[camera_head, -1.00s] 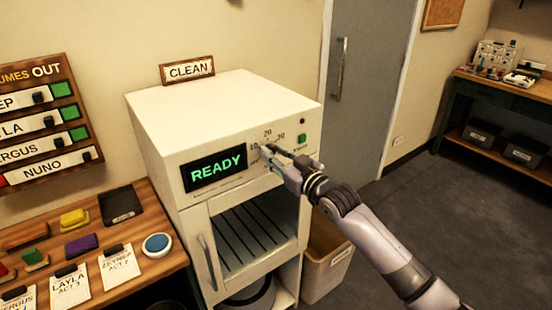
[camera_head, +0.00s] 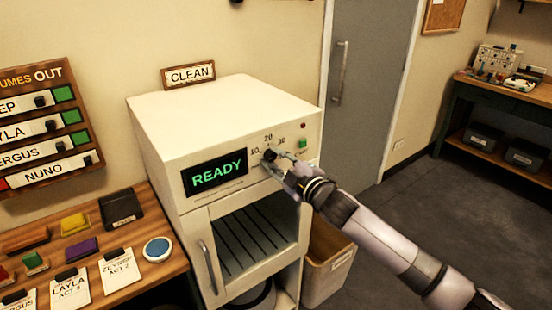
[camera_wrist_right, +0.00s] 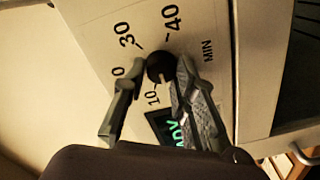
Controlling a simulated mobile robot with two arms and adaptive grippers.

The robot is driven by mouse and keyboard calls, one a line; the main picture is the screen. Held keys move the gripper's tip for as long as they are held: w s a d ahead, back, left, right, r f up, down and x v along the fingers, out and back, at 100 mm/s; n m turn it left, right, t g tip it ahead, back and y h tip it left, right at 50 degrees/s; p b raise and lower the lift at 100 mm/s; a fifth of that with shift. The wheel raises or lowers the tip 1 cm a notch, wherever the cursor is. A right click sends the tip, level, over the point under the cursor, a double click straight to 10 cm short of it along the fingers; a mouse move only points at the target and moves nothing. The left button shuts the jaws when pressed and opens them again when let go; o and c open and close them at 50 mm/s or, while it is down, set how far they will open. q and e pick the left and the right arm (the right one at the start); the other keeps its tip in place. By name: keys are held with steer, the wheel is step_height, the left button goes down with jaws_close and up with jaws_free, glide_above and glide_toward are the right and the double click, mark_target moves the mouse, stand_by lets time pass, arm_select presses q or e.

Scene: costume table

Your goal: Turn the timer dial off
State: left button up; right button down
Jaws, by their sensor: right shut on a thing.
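The timer dial (camera_head: 269,155) is a small black knob on the front panel of the white cabinet (camera_head: 205,112), right of a green READY display (camera_head: 217,175). The numbers 10, 20 and 30 show around it in the head view. In the right wrist view the dial (camera_wrist_right: 160,67) sits between my fingertips, with 30, 40 and MIN beside it and a pale mark on its face. My right gripper (camera_head: 275,158) is shut on the dial; it also shows in the right wrist view (camera_wrist_right: 159,70). My left gripper is not in view.
A green button (camera_head: 303,143) and a dark red lamp (camera_head: 303,126) are right of the dial. The cabinet door (camera_head: 210,260) with its handle is below. A bin (camera_head: 327,262) stands right of the cabinet. A wooden table (camera_head: 130,277) with cards and colored blocks is left.

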steer(key=n+p, duration=0.1)
steer(key=n, duration=0.5)
steer(key=shift+f, duration=0.1)
stand_by(0.5)
steer(key=c, duration=1.3)
jaws_free()
steer(key=shift+s, duration=0.1)
steer(key=v, duration=1.2)
